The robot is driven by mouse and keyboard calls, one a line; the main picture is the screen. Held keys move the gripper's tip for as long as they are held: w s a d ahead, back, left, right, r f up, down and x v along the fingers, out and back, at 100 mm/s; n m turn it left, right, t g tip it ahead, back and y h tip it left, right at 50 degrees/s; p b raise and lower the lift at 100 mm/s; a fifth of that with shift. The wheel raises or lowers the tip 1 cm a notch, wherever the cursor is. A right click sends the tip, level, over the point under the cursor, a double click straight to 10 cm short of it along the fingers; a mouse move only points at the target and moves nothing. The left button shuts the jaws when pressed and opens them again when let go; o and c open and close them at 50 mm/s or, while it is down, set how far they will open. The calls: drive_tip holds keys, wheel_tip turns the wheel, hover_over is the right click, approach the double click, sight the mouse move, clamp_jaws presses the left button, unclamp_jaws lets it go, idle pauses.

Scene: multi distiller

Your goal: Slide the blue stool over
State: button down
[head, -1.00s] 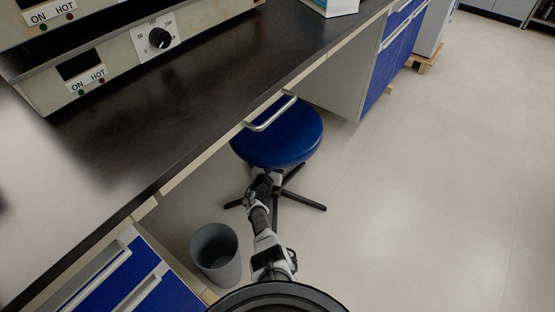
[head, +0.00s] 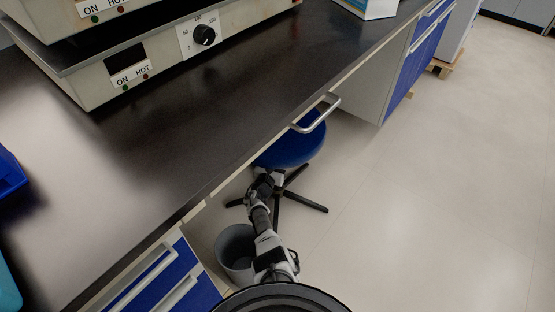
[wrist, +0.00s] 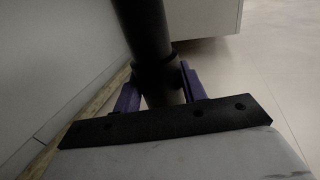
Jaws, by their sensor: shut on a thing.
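The blue stool (head: 292,150) has a round blue seat and a dark base with spread legs. Its seat is partly hidden under the dark counter's edge in the head view. My gripper (head: 268,181) reaches in below the seat, at the stool's column. In the wrist view my gripper (wrist: 158,92) has its purple fingers on both sides of the dark upright column (wrist: 147,35), shut on it. The stool stands upright on its base.
The dark counter (head: 190,120) with a metal handle (head: 317,113) overhangs the stool. A grey bin (head: 235,250) stands beside my arm. Blue drawers (head: 165,280) are at lower left, a blue-fronted cabinet (head: 405,80) beyond. Open floor (head: 430,190) lies to the right.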

drive_tip(key=shift+a, duration=0.5)
drive_tip(key=c, duration=0.8)
unclamp_jaws()
drive_tip(key=shift+c, duration=0.2)
drive_tip(key=shift+o, duration=0.6)
drive_tip(key=shift+d, duration=0.1)
drive_tip(key=shift+d, duration=0.15)
drive_tip(key=shift+s, duration=0.1)
